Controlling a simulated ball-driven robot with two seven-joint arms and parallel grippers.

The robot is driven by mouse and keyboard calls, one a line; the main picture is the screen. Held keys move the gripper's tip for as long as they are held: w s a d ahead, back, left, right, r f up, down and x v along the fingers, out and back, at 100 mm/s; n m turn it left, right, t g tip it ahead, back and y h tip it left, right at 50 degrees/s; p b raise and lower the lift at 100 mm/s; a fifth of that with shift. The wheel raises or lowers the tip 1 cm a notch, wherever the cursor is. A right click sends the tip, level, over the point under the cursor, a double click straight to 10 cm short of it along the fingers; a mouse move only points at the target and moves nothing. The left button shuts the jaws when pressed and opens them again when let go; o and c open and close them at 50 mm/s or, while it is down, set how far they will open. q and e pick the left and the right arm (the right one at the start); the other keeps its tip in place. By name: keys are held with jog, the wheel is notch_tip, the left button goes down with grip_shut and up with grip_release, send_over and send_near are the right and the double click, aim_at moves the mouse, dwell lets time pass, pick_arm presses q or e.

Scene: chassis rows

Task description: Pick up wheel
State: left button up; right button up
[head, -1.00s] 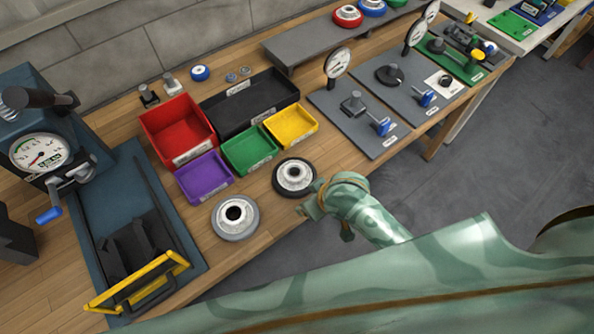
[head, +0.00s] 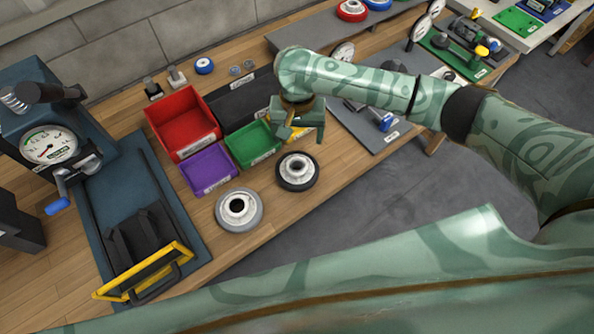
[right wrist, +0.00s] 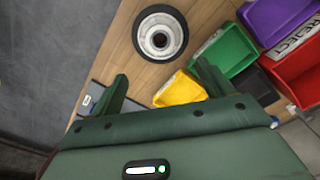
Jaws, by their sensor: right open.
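Two wheels lie flat on the wooden bench near its front edge in the head view. One is a black-tyred wheel (head: 297,171) with a pale hub; the other is a grey wheel (head: 239,210) to its left and nearer me. The black-tyred wheel also shows in the right wrist view (right wrist: 160,34), beyond the fingertips. My right gripper (head: 300,136) is open and empty, above the bench just behind the black-tyred wheel and over the yellow bin. Its two spread fingers show in the right wrist view (right wrist: 161,83). My left gripper is not in view.
Red (head: 180,122), purple (head: 208,170), green (head: 252,144) and partly hidden yellow (right wrist: 180,90) bins stand behind the wheels, with a black bin (head: 240,100) at the back. A press with a gauge (head: 48,147) stands at left. Bare bench (head: 262,235) lies in front of the wheels.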

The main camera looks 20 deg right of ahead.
jog(key=b, duration=0.3)
send_over(297, 163)
jog(key=s, duration=0.1)
notch_tip(297, 163, down, 8)
jog(key=f+b, duration=0.2)
jog(key=f, duration=0.1)
jog(key=f+b, duration=0.1)
jog(key=f, duration=0.1)
jog(key=shift+s+a, duration=0.2)
jog(key=shift+s, duration=0.05)
jog(key=shift+r, duration=0.2)
jog(key=c, duration=1.3)
